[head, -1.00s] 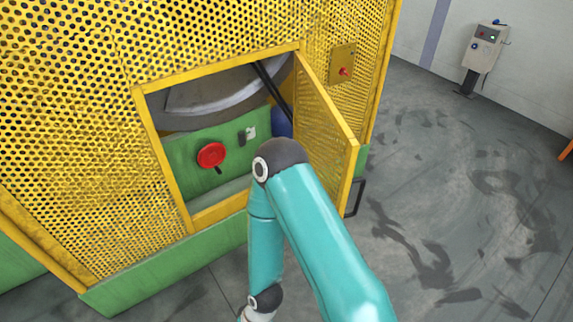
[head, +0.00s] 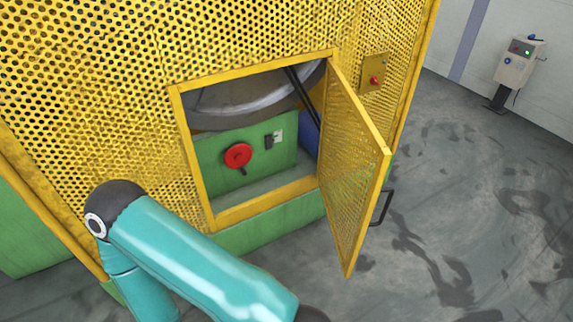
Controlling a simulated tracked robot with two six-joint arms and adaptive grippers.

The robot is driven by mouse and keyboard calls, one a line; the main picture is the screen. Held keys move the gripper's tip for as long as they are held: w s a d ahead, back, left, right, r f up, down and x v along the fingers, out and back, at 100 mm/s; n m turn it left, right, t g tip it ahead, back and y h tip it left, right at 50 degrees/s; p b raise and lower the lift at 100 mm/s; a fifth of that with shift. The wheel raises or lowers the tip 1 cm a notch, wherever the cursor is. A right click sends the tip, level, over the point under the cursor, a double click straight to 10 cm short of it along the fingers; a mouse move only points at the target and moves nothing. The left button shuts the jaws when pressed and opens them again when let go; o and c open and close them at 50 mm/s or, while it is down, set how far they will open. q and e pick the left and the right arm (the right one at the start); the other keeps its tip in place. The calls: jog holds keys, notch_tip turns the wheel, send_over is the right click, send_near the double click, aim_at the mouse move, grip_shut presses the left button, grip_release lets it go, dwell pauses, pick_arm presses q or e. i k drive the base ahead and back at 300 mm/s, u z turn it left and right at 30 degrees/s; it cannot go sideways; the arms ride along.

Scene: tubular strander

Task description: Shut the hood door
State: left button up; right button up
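The hood door (head: 352,165) is a yellow perforated panel, hinged at the right side of a square opening in the yellow mesh hood (head: 90,90). It stands open, swung outward, with a black handle (head: 383,208) beside its free edge. Through the opening show a green panel (head: 215,155) with a red knob (head: 238,156), and a grey curved part (head: 245,98) above. A teal arm of mine crosses the lower left, apart from the door. Neither gripper shows in the head view.
A small yellow plate with a red button (head: 374,80) sits on the hood right of the door. A grey control pedestal (head: 517,66) stands by the wall at the back right. The grey floor (head: 470,200) right of the hood is clear.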

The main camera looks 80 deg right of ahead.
aim_at(384, 155)
jog(key=k, duration=2.35)
jog(key=z, duration=3.65)
jog(key=k, duration=0.1)
jog(key=u, duration=1.8)
jog(key=i, duration=1.05)
jog(key=u, duration=0.4)
